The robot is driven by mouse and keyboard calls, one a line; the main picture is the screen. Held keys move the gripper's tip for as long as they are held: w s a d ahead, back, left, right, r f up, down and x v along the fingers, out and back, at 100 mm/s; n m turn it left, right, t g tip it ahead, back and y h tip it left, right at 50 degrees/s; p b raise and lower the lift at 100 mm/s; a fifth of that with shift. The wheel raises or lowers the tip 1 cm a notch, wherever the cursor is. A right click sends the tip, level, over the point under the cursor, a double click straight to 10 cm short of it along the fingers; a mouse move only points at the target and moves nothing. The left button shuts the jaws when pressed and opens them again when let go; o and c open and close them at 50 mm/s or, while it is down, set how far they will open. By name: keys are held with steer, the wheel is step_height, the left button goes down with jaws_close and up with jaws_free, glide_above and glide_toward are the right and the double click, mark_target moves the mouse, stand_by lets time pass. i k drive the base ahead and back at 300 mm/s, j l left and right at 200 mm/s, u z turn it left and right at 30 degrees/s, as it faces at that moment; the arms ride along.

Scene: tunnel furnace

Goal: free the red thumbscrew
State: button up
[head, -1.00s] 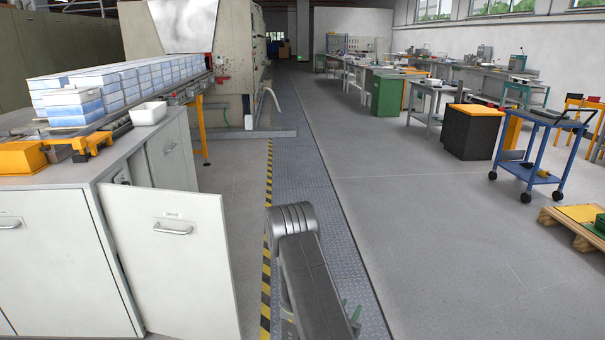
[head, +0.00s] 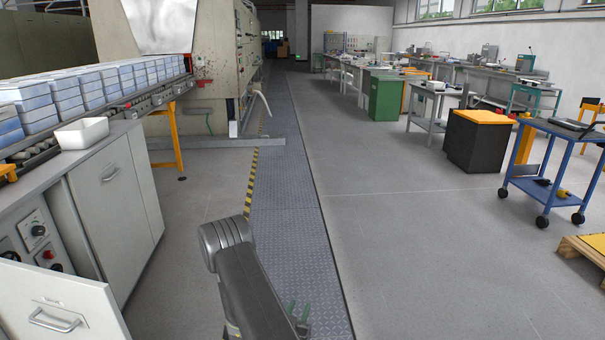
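A small red round part (head: 47,254) shows on a light panel inside the open grey cabinet (head: 115,180) at the left edge; I cannot tell whether it is the thumbscrew. A dark knob (head: 38,231) sits on the panel just above it. The cabinet's open door (head: 75,312), with a bar handle, stands at the bottom left and hides the lower part of the opening. My arm is folded at the bottom centre, well right of the cabinet.
Blue-white blocks (head: 70,95) stand in rows on the conveyor, with a white bin (head: 82,133) on the cabinet top. A yellow post (head: 176,140) stands beyond the cabinet. The metal-plate walkway (head: 290,200) ahead is clear. A blue cart (head: 545,190) is at right.

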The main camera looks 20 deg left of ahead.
mark_target(48, 255)
steer(key=i+j+u, duration=0.1)
steer(key=i+u, duration=0.2)
steer(key=i, duration=0.25)
steer(key=i+l+u, duration=0.1)
steer(key=i+u, duration=0.2)
steer(key=i, duration=0.25)
steer(key=i+l+u, duration=0.3)
steer(key=i, duration=0.3)
steer(key=i+j+u, duration=0.15)
steer(key=i+u, duration=0.55)
steer(key=u, duration=0.2)
steer(key=i+u, duration=0.45)
steer(key=i+l+u, duration=0.2)
steer(key=u, duration=0.25)
steer(key=i+l+u, duration=0.2)
steer(key=u, duration=0.15)
steer(key=i+l+u, duration=0.65)
